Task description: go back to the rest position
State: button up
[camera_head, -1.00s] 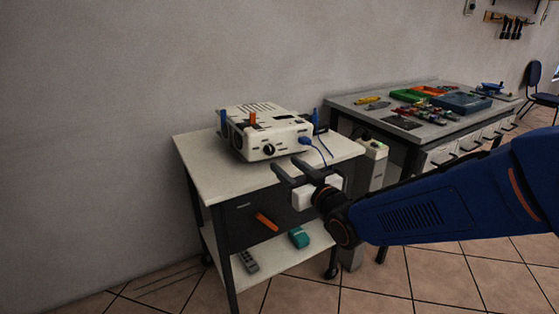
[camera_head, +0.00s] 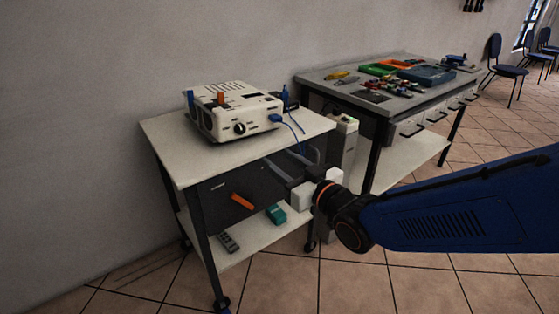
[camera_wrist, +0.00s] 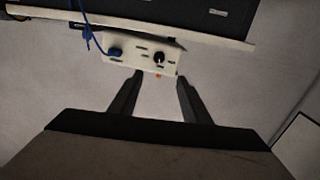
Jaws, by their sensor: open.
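My gripper (camera_head: 284,162) is open and empty in front of the cart's right side, below the level of its top. Its two dark fingers also show in the wrist view (camera_wrist: 160,76), spread apart with nothing between them. A white projector-like device (camera_head: 232,110) sits on the cart top (camera_head: 180,155), apart from my gripper. A blue cable (camera_head: 292,123) is plugged into its front and hangs down over the cart's edge. In the wrist view the device (camera_wrist: 136,55) appears upside down beyond the fingertips, with the cable (camera_wrist: 88,30) at its left.
The cart's lower shelf (camera_head: 250,243) holds a teal object (camera_head: 276,213) and a grey remote (camera_head: 229,242). A white power unit (camera_head: 343,135) stands between the cart and a workbench (camera_head: 335,85) with trays and tools. Tiled floor is open at the front right.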

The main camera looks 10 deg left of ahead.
jog(key=w+d+f+m+h, duration=0.1)
jog(key=d+m+h, duration=0.15)
jog(key=d, duration=0.55)
jog(key=d+f+m+h, duration=0.15)
jog(key=d+h, duration=0.25)
jog(key=d, duration=0.5)
jog(key=w+d+f+m+h, duration=0.1)
jog(key=d+f+m+h, duration=0.15)
jog(key=d, duration=0.55)
jog(key=s+d+f+m+g+h, duration=0.1)
jog(key=s+d+m+g+h, duration=0.1)
jog(key=s+d, duration=0.6)
jog(key=s+d+f+m+g+h, duration=0.1)
jog(key=s+d+g, duration=0.3)
jog(key=s+d, duration=0.5)
jog(key=s+f+h, duration=0.1)
jog(key=s, duration=0.2)
jog(key=shift+s+m+g+h, duration=0.2)
jog(key=shift+m+g+h, duration=0.15)
jog(key=shift+g+h, duration=0.05)
